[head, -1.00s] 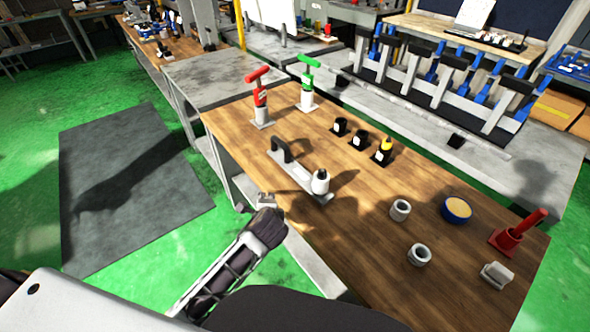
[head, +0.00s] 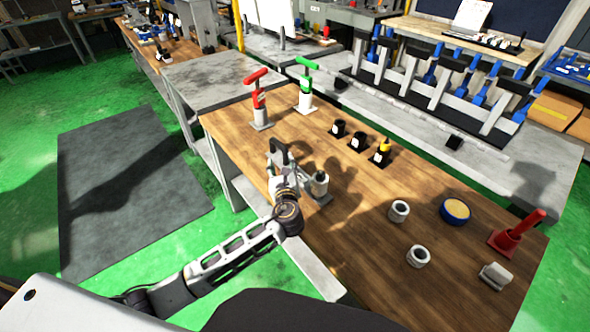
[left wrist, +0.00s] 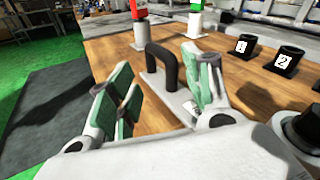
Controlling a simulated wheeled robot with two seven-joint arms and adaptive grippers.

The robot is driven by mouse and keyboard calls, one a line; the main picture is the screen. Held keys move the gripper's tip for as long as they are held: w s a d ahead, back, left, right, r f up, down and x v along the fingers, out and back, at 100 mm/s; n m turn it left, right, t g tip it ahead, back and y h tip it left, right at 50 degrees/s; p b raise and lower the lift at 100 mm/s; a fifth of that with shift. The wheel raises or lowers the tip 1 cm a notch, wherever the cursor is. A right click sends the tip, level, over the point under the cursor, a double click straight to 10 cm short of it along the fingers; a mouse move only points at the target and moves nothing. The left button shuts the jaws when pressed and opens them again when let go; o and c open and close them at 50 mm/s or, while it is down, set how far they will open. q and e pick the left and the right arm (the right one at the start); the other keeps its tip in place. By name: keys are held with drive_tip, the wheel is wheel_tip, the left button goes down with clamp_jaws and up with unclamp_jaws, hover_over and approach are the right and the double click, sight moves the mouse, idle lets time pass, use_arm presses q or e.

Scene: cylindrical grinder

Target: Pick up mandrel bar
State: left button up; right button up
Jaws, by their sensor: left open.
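A grey bar-like plate with a black arched handle (left wrist: 160,68) lies on the wooden bench; I cannot tell for sure that it is the mandrel bar. In the head view my left gripper (head: 281,163) is over it and covers most of it. Nothing is held. My right gripper is not in view.
A red-handled tool (head: 259,104) and a green-handled tool (head: 305,90) stand at the bench's far end. Black numbered holders (head: 358,142), grey rings (head: 399,211) and a blue round tin (head: 456,211) stand to the right. A long rod (head: 425,115) lies on the back bench.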

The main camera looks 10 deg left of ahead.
use_arm(q)
drive_tip(key=w+r+m+t, duration=0.1)
drive_tip(key=w+m, duration=0.1)
drive_tip(key=m, duration=0.1)
approach(286, 159)
drive_tip(key=shift+w+a+f+t+b, duration=0.3)
drive_tip(key=shift+w+a+t+b, duration=0.15)
drive_tip(key=shift+w, duration=0.25)
drive_tip(key=shift+w+a+r, duration=0.1)
drive_tip(key=shift+w+a, duration=0.05)
drive_tip(key=shift+w, duration=0.5)
drive_tip(key=shift+w+a, duration=0.2)
drive_tip(key=shift+w, duration=0.2)
drive_tip(key=shift+x, duration=2.7)
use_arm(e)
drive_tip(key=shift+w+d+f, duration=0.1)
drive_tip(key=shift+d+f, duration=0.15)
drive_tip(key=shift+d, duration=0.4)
